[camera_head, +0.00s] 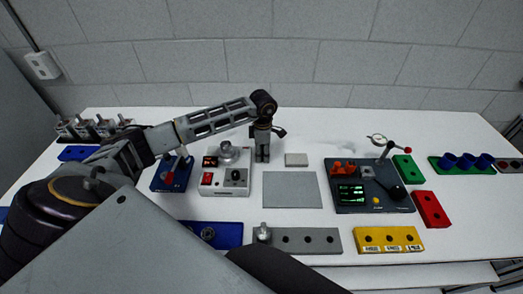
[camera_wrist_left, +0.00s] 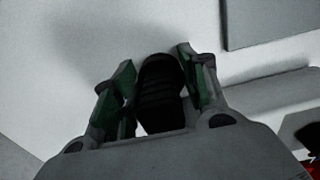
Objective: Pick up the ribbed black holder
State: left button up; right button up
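The holder's lower part is hidden by the gripper body. In the head view I cannot make the holder out clearly, nor whether it is clear of the table. My right gripper is not in view.
A small grey block (camera_head: 296,159) is close by. A dark instrument panel (camera_head: 346,208), red block (camera_head: 430,209) and yellow block (camera_head: 389,239) sit right.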

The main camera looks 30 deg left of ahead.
pick_arm(q)
jog(key=c, duration=0.3)
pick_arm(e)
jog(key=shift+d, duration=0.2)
pick_arm(q)
jog(key=shift+r, duration=0.1)
notch_tip(320, 180, up, 8)
jog(key=shift+r+b, duration=0.2)
jog(key=shift+b, duration=0.4)
jog(key=shift+r, duration=0.75)
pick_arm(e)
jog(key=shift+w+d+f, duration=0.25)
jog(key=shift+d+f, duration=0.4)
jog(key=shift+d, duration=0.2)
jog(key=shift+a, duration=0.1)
